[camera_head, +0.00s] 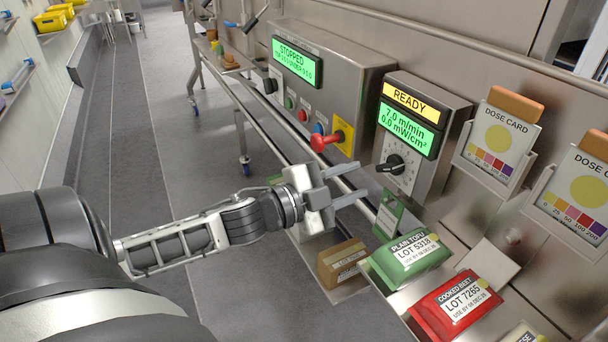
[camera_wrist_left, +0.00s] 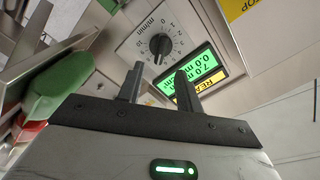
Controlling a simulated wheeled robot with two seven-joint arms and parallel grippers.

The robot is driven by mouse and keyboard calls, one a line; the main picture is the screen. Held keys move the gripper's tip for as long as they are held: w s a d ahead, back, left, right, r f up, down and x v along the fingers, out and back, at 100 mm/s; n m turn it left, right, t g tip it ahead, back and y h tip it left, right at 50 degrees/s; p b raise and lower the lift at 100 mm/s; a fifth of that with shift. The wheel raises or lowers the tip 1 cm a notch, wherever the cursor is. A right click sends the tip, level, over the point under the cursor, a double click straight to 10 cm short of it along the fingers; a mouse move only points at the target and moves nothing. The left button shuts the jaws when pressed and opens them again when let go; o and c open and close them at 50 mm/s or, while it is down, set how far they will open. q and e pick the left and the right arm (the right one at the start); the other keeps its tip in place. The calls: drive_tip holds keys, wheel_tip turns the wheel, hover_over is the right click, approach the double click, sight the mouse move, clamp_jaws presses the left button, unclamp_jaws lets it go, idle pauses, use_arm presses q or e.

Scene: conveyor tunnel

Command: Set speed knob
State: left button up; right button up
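The speed knob (camera_head: 391,163) is a black round dial with a light pointer mark, on the grey box below the READY display (camera_head: 408,115), which reads 7.0 m/min and 0.0 mW/cm². My left gripper (camera_head: 352,184) is open and empty, its two fingers apart and pointing toward the box, left of and a little below the knob. In the left wrist view, the knob (camera_wrist_left: 160,45) with its ring of scale marks lies beyond the open fingertips (camera_wrist_left: 159,76), with a gap between. My right gripper is not in view.
Below lie a green PLAIN TOFU pack (camera_head: 409,259) and a red COOKED BEET pack (camera_head: 455,304). Dose cards (camera_head: 497,140) hang at right.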

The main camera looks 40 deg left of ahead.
use_arm(q)
drive_tip(key=v, duration=0.9)
drive_tip(key=shift+s, duration=0.25)
drive_tip(key=shift+a, duration=0.1)
idle(1.4)
